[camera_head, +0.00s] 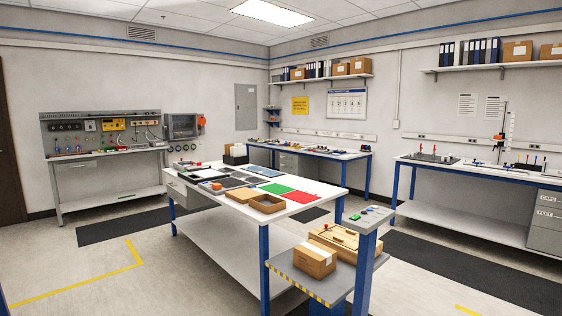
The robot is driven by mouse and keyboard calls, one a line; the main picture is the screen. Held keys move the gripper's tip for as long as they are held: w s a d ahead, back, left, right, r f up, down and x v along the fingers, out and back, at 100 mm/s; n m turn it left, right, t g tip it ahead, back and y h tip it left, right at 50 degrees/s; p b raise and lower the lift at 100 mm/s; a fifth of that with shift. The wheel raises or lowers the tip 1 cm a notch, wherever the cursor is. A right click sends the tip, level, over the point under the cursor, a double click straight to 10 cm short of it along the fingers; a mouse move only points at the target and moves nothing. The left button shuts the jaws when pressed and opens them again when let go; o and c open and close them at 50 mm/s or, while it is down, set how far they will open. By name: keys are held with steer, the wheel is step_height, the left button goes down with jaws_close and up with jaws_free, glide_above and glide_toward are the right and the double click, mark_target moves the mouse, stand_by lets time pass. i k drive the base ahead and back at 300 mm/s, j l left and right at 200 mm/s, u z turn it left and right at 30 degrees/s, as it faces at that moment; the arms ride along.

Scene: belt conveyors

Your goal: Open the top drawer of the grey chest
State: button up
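A grey chest of drawers (546,236) stands under the right-hand bench, cut off by the right picture edge. Its upper visible drawer front (550,198) bears a label that seems to read CAPS, and the one below (548,215) seems to read FEET. These fronts look shut. Two other grey drawer units show: one under the left end of the middle table (182,194) and one under the back bench (289,163). I cannot tell from the picture alone which is the task's chest. My gripper is not in view.
The white middle table (225,186) with blue legs fills the centre, holding trays and red and green mats. A side shelf (312,280) with a cardboard box (315,259) stands at its front right. Floor is open at left and between the table and right bench.

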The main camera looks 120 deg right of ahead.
mark_target(297, 157)
steer(key=z, duration=3.95)
steer(key=i+l+z, duration=0.3)
steer(key=l+z, duration=0.2)
steer(key=i+l+z, duration=0.7)
steer(key=i+z, duration=0.15)
steer(key=z, duration=0.15)
steer(key=i+l, duration=0.1)
steer(key=i, duration=0.6)
steer(key=i+l+z, duration=0.1)
steer(key=i, duration=0.55)
steer(key=i+l+u, duration=0.1)
steer(key=i, duration=1.8)
steer(key=i+u, duration=0.25)
steer(key=i, duration=0.4)
steer(key=i+u, duration=0.25)
steer(key=i, duration=0.4)
steer(key=i+l+u, duration=0.25)
steer(key=i, duration=0.4)
steer(key=i+j+u, duration=0.25)
steer(key=i+u, duration=0.2)
steer(key=i, duration=0.2)
steer(key=i+u, duration=0.45)
steer(key=i, duration=0.25)
steer(key=i+l+u, duration=0.2)
steer(key=i+u, duration=0.25)
steer(key=i, duration=0.2)
